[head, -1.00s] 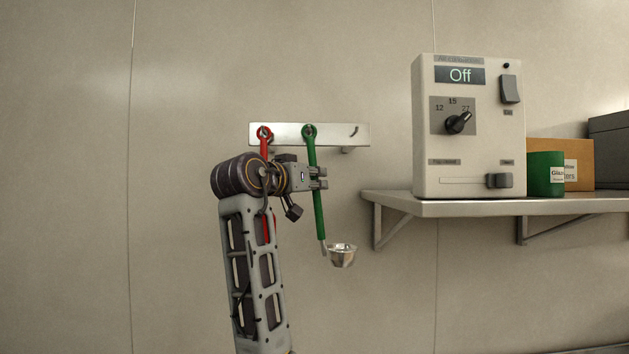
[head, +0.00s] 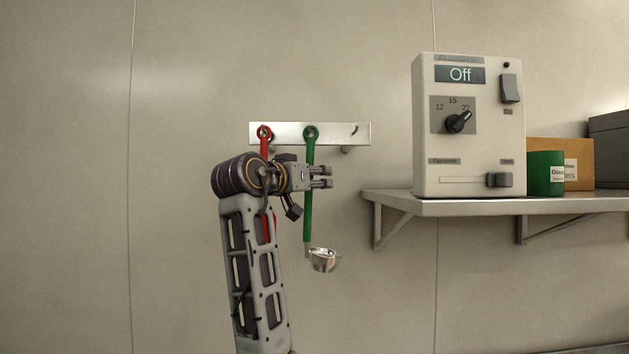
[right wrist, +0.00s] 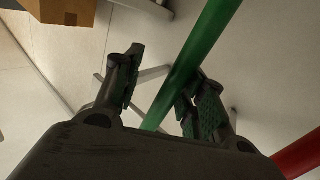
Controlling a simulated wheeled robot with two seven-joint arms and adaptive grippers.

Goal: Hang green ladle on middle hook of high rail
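The green ladle (head: 309,200) hangs nearly upright, its ring at the middle hook of the high rail (head: 335,129) and its metal bowl at the bottom. My right gripper (head: 328,177) is at the upper part of the handle. In the right wrist view its fingers (right wrist: 165,70) are spread apart, with the green handle (right wrist: 187,70) passing between them, close to the right finger. Whether that finger touches the handle I cannot tell. My left gripper is not in view.
A red ladle (head: 265,144) hangs on the left hook, partly hidden behind my right arm. The right hook (head: 355,130) is empty. A shelf (head: 470,207) at the right carries a control box (head: 468,90) reading Off, a green container (head: 544,174) and a cardboard box (head: 580,160).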

